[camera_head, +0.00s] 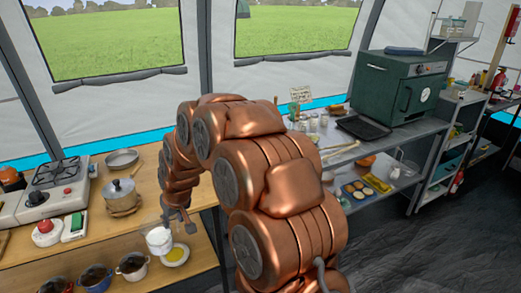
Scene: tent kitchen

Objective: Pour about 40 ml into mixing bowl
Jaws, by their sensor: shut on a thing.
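My gripper (177,222) hangs at the end of my copper-coloured arm, low in front of the wooden counter's edge. It is shut on a small white, partly clear container (158,240), which looks like a jug or cup. The container seems tilted, but its contents are too small to tell. A pale round bowl (177,256) with something yellow in it shows just below and to the right of the container. It may be the mixing bowl. My gripper covers part of the space between them, and I cannot tell whether they touch.
The wooden counter (146,202) holds a lidded pot (121,195), a pan (122,159) and a stove (58,180). Several pots stand on the shelf below. At the right, a metal table carries a green oven (398,88) and a dark tray (364,127). Dark floor lies free at the lower right.

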